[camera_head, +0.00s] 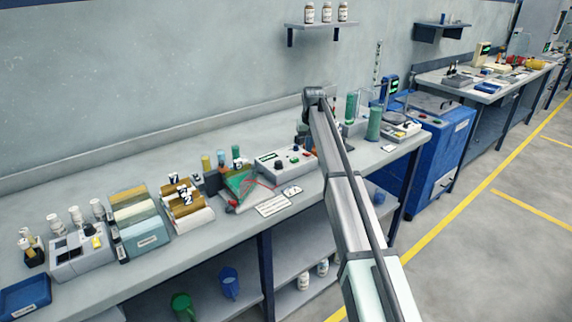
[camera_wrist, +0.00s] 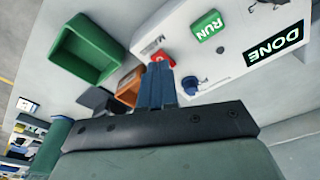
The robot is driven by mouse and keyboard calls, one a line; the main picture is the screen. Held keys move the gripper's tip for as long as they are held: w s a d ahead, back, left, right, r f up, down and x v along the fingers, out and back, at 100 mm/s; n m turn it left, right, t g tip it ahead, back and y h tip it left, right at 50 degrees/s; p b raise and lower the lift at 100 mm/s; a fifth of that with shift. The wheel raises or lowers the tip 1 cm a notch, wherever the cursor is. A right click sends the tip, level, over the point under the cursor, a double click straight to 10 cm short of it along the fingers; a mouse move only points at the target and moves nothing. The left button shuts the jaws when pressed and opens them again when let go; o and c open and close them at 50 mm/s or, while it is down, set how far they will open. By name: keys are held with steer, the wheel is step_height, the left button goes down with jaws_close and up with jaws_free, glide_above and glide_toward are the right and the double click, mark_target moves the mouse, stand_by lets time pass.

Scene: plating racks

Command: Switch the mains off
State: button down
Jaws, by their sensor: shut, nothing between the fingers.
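In the wrist view a white panel (camera_wrist: 235,28) fills the upper right. A small red control (camera_wrist: 160,57) sits at the panel's edge beside a small printed label (camera_wrist: 152,44), too blurred to read surely. My gripper (camera_wrist: 159,68) is shut and empty. Its fingertips lie right at the red control and partly cover it; I cannot tell whether they touch. A blue knob (camera_wrist: 190,84) is just right of the fingers. In the head view my arm hides the gripper.
A green open bin (camera_wrist: 87,48) and an orange bin (camera_wrist: 130,86) stand left of the fingers. In the head view, a grey box with a display (camera_head: 285,163) and green cylinders (camera_head: 374,123) stand near my arm on the crowded bench (camera_head: 225,222).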

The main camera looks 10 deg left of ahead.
steer(key=shift+f, duration=0.8)
stand_by(0.4)
steer(key=shift+r, duration=3.55)
steer(key=shift+d, duration=0.1)
